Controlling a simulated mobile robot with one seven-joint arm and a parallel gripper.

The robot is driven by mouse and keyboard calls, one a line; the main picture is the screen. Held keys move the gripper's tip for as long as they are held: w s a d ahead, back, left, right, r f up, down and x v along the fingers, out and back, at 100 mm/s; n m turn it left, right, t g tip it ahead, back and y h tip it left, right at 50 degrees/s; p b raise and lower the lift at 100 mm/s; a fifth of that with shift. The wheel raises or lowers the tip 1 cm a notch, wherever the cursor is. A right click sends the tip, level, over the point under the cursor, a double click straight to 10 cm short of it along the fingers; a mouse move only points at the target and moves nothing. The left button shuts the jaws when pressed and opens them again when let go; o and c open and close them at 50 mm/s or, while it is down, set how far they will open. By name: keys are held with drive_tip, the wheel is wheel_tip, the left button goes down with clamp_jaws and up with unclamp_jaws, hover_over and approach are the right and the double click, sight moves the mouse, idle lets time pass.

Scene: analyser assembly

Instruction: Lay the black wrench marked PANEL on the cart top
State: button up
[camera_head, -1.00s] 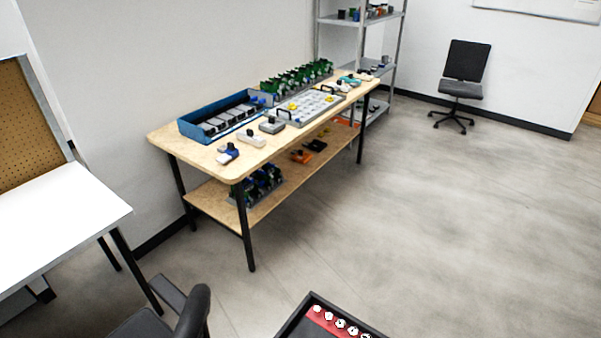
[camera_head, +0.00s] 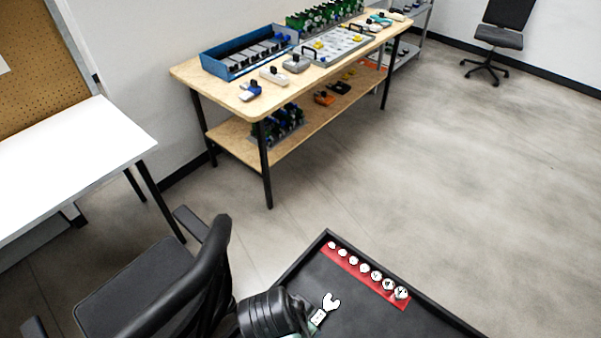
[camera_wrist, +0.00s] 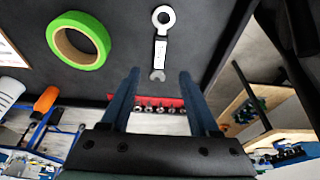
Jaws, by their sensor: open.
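A wrench (camera_wrist: 160,45) lies on the black cart top (camera_wrist: 115,12). It has a pale ring end, a dark handle with a white label, and a grey open-jaw end; I cannot read the label. In the head view the wrench (camera_head: 330,303) shows only its jaw end and part of the label, beside a dark part of my arm. My gripper (camera_wrist: 158,72) is open and empty in the wrist view. The wrench's jaw end shows between its two blue fingertips, with no finger closed on it. The head view does not show the fingertips clearly.
A red strip of several sockets (camera_head: 367,268) lies along the cart's far edge. A green tape roll (camera_wrist: 78,40) lies beside the wrench. A black chair (camera_head: 165,285) stands close left of the cart. A wooden workbench (camera_head: 215,117) and white table (camera_head: 70,160) stand beyond.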

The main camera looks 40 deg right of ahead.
drive_tip(key=shift+v, duration=0.95)
drive_tip(key=w+r+n+t+h, duration=0.2)
drive_tip(key=w+r+n+t, duration=0.55)
drive_tip(key=w+r, duration=1.05)
drive_tip(key=w+a+r+n+t, duration=0.1)
drive_tip(key=w+a+r+t, duration=0.2)
drive_tip(key=r, duration=0.6)
drive_tip(key=w+a+r+n+t, duration=0.1)
drive_tip(key=a+r+n+t, duration=0.1)
drive_tip(key=r+t, duration=0.45)
drive_tip(key=s+a+r+n+t+y, duration=0.1)
drive_tip(key=s+a+r+n+t, duration=0.1)
drive_tip(key=r, duration=0.8)
drive_tip(key=s+a+r+n+t+y, duration=0.2)
drive_tip(key=s+a+r+t, duration=0.2)
drive_tip(key=r, duration=0.6)
drive_tip(key=s+a+r+n+t+y, duration=0.2)
drive_tip(key=s+a+r+t, duration=0.2)
drive_tip(key=r, duration=0.6)
drive_tip(key=shift+s+a+r+n, duration=0.35)
drive_tip(key=shift+s+a+r, duration=0.05)
drive_tip(key=shift+s+a, duration=0.5)
drive_tip(key=shift+d, duration=0.1)
